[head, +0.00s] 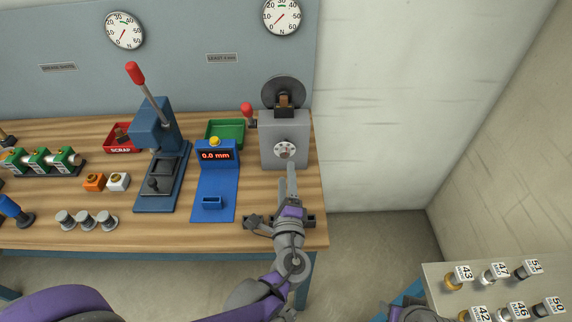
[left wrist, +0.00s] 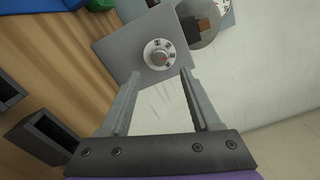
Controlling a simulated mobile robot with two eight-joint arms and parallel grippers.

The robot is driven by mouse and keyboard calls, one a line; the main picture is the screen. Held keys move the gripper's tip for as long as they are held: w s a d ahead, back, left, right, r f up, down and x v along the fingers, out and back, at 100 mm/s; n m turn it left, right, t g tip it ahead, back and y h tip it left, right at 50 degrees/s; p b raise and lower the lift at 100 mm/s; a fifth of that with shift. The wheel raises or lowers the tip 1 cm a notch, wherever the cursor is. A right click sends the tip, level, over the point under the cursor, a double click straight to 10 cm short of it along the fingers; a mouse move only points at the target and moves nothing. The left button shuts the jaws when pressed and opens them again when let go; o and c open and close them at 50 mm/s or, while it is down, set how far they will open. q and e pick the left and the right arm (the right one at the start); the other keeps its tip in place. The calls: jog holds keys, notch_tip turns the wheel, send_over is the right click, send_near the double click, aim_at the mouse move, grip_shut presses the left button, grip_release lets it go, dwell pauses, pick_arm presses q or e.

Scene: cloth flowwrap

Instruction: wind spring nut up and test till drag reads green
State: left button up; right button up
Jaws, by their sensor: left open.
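The grey drag unit (head: 270,128) stands at the right end of the bench, with a dark disc (head: 289,91) on top and a red-knobbed lever (head: 247,109) at its left. A round pale spring nut (head: 284,149) with a red mark sits on its front. My left gripper (head: 287,172) is open and empty, just in front of the nut. In the left wrist view the nut (left wrist: 160,54) shows between and beyond the open fingertips (left wrist: 160,72), apart from them. The right wall gauge (head: 281,17) has a green arc at its top; its red needle points lower left, outside the green.
A blue gauge block (head: 217,155) reads 0.0 mm beside a blue lever press (head: 155,128). A green tray (head: 232,128) and a red scrap tray (head: 121,148) stand behind. A dark bracket (head: 257,224) sits at the front edge. A side table (head: 432,270) holds numbered parts.

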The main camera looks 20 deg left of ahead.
pick_arm(q)
jog(key=v, duration=0.4)
jog(key=shift+s, duration=0.25)
pick_arm(e)
jog(key=shift+s+f, duration=0.1)
